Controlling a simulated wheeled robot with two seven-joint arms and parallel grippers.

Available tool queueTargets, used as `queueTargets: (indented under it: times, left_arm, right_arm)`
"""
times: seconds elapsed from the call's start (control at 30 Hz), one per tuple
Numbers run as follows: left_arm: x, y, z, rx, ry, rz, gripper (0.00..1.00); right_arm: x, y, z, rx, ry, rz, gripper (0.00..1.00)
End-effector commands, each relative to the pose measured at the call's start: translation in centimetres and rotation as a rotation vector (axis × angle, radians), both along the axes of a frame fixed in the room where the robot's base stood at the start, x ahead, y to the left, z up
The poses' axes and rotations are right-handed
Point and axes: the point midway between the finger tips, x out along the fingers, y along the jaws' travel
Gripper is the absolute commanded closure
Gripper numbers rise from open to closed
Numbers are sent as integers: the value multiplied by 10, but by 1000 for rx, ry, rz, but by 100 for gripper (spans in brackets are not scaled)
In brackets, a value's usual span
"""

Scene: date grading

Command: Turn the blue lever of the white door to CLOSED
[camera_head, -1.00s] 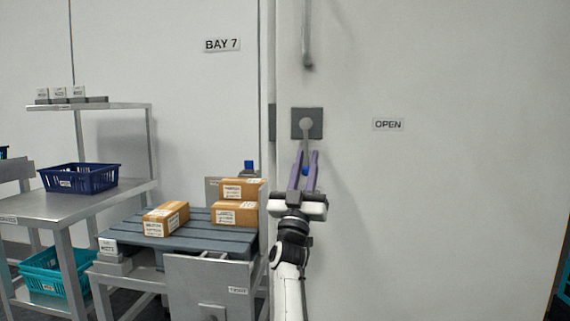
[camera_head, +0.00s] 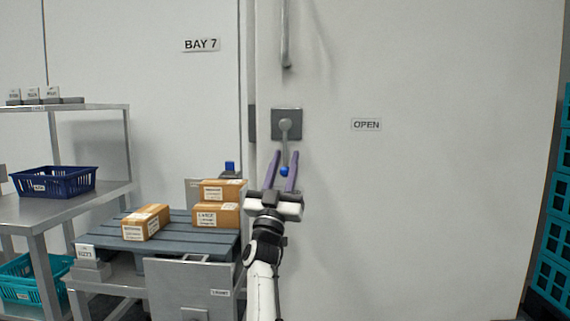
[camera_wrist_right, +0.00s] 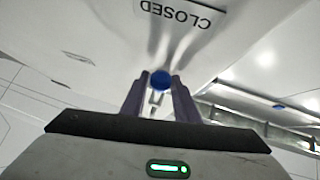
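The white door (camera_head: 430,220) fills the right of the head view, with an OPEN sign (camera_head: 367,125). A grey square plate (camera_head: 279,117) carries the lever (camera_head: 285,145), which hangs straight down to a blue knob (camera_head: 284,172). My right gripper (camera_head: 283,160) is open, its two purple fingers pointing up on either side of the knob. In the right wrist view the blue knob (camera_wrist_right: 160,80) sits between the fingertips (camera_wrist_right: 161,78), and a CLOSED sign (camera_wrist_right: 175,13) appears upside down. I cannot tell whether a finger touches the knob. My left gripper is not in view.
A grey vertical handle (camera_head: 286,35) is above the plate. Left of the door stand a slatted pallet (camera_head: 150,240) with boxes (camera_head: 147,222) and a metal table (camera_head: 60,207) with a dark blue basket (camera_head: 55,182). Teal crates (camera_head: 556,235) are stacked at the right edge.

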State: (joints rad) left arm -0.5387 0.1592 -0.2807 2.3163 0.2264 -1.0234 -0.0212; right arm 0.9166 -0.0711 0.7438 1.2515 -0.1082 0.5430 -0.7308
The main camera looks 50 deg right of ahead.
Motion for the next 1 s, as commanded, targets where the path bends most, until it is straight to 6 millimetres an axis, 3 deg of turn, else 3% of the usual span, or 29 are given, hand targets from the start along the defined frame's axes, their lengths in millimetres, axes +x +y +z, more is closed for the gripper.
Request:
queueTargets:
  times: [0.17,0.6,1.0]
  left_arm:
    - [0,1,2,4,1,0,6]
    - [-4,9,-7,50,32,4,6]
    - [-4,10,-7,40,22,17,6]
  right_arm:
    - [-3,9,-9,0,3,1,72]
    - [-29,58,-64,1,2,1,72]
    - [-33,65,-73,0,0,0,72]
